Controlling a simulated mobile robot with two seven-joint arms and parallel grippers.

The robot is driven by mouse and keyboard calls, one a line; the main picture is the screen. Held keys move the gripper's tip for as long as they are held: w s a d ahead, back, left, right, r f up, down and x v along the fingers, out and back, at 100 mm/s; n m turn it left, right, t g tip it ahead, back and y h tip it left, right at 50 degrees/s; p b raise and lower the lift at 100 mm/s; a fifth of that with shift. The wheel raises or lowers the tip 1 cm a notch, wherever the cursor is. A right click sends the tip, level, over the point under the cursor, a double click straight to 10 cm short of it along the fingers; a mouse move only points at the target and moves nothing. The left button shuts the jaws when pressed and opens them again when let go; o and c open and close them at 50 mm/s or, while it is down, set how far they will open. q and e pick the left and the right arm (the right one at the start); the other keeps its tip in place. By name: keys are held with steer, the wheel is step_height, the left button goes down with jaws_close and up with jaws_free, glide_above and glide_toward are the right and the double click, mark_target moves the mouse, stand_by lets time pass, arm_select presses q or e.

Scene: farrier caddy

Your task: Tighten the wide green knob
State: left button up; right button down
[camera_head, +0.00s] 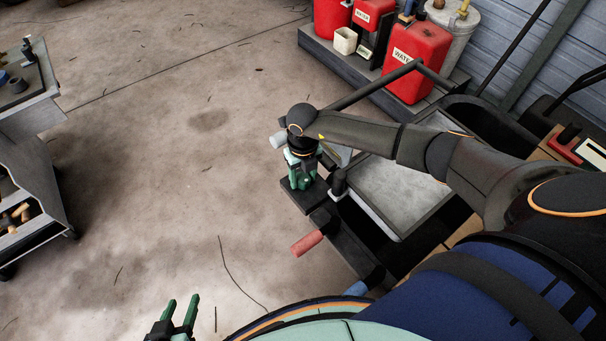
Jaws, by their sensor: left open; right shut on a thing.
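My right gripper (302,172) points down at the dark block on the caddy's near left corner. It is shut on what looks like the wide green knob, mostly hidden by the fingers, whose green is much the same; I cannot tell how far the knob is turned. My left gripper (178,316) is at the bottom edge, open and empty, with its green fingers apart over the floor, well away from the caddy (395,190).
A red handle (307,243) and a blue one (356,288) stick out from the caddy's near side. Red containers (417,62) stand on a low platform behind. A grey cart (35,190) is at the left. The concrete floor between is clear.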

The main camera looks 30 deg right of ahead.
steer(key=m+p, duration=0.2)
steer(key=m, duration=0.3)
steer(key=shift+r+m+p, duration=0.1)
steer(key=shift+m+p, duration=0.25)
steer(key=shift+m, duration=0.65)
steer(key=shift+f, duration=0.2)
steer(key=shift+c, duration=2.1)
jaws_free()
steer(key=shift+r, duration=0.1)
